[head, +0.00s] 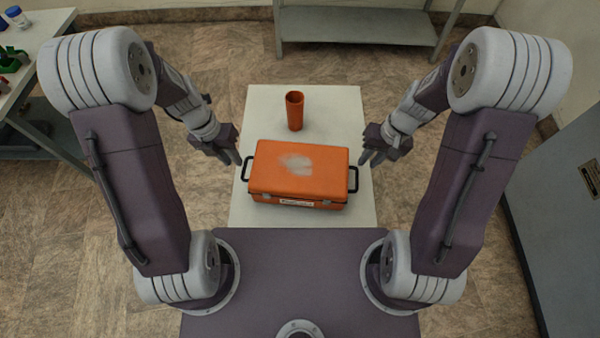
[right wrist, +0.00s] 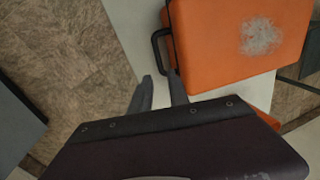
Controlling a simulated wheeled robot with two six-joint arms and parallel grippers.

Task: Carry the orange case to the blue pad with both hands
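The orange case (head: 297,176) lies flat on a pale table, with a whitish worn patch on its lid and a black handle at each end. It also shows in the right wrist view (right wrist: 215,60). My left gripper (head: 231,158) is open and empty, just beside the left handle (head: 246,168). My right gripper (head: 369,158) is just beyond the right handle (head: 353,179). In the right wrist view, its two fingers (right wrist: 162,92) are apart with nothing between them, and the handle (right wrist: 160,48) lies just ahead of the tips. No blue pad is visible.
An orange cylinder (head: 295,110) stands upright on the pale table (head: 262,112) behind the case. A grey shelf (head: 355,27) stands at the back. A side table (head: 28,50) with small items is at the left, and a grey cabinet (head: 560,200) at the right.

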